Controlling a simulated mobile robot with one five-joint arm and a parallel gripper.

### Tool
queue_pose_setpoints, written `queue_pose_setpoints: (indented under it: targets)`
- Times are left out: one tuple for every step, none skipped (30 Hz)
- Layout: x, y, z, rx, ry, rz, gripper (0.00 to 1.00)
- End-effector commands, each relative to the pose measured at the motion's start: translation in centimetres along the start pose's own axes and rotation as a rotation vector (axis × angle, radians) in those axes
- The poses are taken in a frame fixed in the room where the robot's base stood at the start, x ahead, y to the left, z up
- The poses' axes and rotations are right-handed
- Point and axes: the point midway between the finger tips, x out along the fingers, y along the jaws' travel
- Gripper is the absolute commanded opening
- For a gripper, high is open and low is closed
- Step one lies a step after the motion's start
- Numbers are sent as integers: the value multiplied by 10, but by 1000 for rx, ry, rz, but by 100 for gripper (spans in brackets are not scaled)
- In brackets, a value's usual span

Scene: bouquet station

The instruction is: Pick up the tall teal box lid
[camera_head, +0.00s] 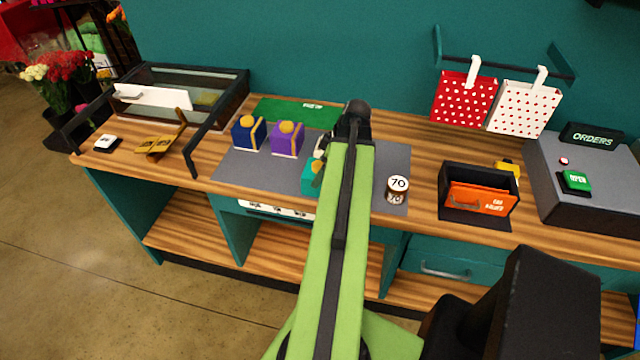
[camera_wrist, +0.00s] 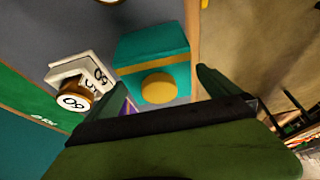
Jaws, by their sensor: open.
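The tall teal box (camera_head: 308,178) stands on the grey mat near the counter's front edge, partly hidden by my arm in the head view. In the wrist view the teal box (camera_wrist: 150,48) shows a teal lid with a round yellow knob (camera_wrist: 158,88). My gripper (camera_wrist: 160,82) is open, its fingers to either side of the knob in that view, with nothing held. I cannot tell the gap between fingers and lid. In the head view the fingers are hidden behind my arm.
A blue box (camera_head: 248,133) and a purple box (camera_head: 287,139) stand left of the teal box. A brown jar marked 70 (camera_head: 397,190) stands to its right. A glass-sided tray (camera_head: 170,95) is at left.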

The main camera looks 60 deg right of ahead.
Motion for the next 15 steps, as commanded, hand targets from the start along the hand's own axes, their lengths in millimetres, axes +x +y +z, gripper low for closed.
queue_pose_setpoints:
  targets:
    - [8, 0, 1, 0, 0, 0, 100]
    - [7, 0, 0, 0, 0, 0, 100]
    - [6, 0, 0, 0, 0, 0, 100]
    - [6, 0, -1, 0, 0, 0, 100]
    - [6, 0, -1, 0, 0, 0, 100]
    - [8, 0, 0, 0, 0, 0, 100]
    - [12, 0, 0, 0, 0, 0, 100]
    - [15, 1, 1, 0, 0, 0, 100]
    - [22, 2, 2, 0, 0, 0, 100]
    - [27, 2, 3, 0, 0, 0, 100]
    - [33, 2, 4, 0, 0, 0, 100]
    - [41, 3, 5, -1, 0, 0, 100]
    - [46, 4, 6, -1, 0, -1, 100]
    - [51, 3, 6, -1, 0, -1, 100]
    - [56, 3, 5, -2, 0, -1, 100]
